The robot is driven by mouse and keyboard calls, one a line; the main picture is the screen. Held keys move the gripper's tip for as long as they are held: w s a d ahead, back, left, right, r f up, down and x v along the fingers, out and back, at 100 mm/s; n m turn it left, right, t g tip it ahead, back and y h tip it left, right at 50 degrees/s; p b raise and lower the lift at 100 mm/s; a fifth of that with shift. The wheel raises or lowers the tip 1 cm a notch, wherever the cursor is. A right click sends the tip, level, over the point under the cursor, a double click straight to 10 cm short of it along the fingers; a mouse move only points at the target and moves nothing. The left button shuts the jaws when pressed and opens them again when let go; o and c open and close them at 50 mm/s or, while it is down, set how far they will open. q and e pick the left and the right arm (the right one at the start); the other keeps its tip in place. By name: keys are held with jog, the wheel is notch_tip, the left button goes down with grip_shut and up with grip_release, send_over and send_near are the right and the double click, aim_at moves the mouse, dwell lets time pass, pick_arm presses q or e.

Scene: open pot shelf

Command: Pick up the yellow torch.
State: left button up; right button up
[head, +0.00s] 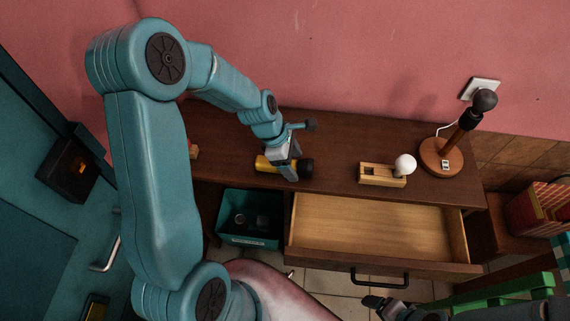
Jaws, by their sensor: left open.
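The yellow torch (264,163) lies on the dark wooden top, with its yellow body to the left and its black head to the right. My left gripper (287,171) is right at the torch, open, and covers its middle from above. I cannot tell whether the fingers touch the torch. My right gripper (383,304) seems to show only in part at the bottom edge, dark and small, well away from the torch; its jaws are unclear.
An open, empty drawer (375,228) juts out below the top. A teal bin (250,240) with dark items stands left of it. A red wall rises behind.

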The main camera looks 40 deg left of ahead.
pick_arm(q)
jog(key=shift+d, duration=0.1)
jog(key=shift+c, duration=0.4)
jog(key=c, duration=1.2)
jog(key=shift+r, duration=0.1)
notch_tip(320, 180, up, 18)
jog(key=r+p, duration=0.1)
notch_tip(320, 180, up, 9)
jog(key=p, duration=0.8)
send_over(293, 163)
jog(key=shift+s, duration=0.1)
jog(key=shift+f, duration=0.1)
